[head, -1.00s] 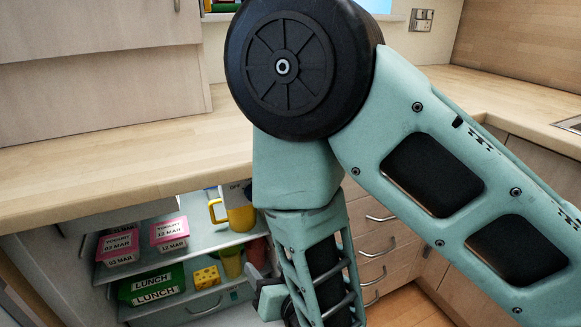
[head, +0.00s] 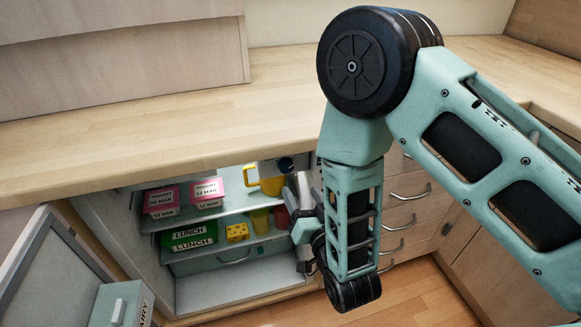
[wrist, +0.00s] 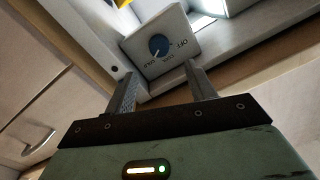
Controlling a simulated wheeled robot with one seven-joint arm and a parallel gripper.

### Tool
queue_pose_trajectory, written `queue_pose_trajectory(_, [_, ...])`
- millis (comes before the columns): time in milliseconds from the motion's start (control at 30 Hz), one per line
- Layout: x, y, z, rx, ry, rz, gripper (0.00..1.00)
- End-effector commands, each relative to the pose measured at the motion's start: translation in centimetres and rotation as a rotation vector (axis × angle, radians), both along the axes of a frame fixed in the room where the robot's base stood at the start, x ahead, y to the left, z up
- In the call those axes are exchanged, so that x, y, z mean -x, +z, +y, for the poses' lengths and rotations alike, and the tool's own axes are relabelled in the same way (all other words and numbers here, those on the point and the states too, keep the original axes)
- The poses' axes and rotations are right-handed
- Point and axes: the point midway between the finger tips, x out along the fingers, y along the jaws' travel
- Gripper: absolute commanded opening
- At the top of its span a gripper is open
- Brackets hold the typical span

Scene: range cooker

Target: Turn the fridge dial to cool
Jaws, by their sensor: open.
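In the head view the control box (head: 284,166) is at the top right of the open fridge, partly hidden by my arm. My gripper (wrist: 162,76) is open and empty. Its two fingers point toward the box, below the dial and apart from it. In the head view my gripper (head: 298,198) is at the fridge's right edge.
The open fridge door (head: 62,262) stands at the left. The worktop (head: 180,125) overhangs the fridge. Drawers (head: 402,215) are at the right.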

Motion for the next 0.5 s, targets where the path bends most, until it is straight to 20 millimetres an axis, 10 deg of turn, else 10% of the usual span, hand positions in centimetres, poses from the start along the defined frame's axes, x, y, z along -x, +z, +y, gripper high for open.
queue_pose_trajectory(500, [-7.9, 0.0, 2.7, 0.001, -0.001, -0.001, 0.55])
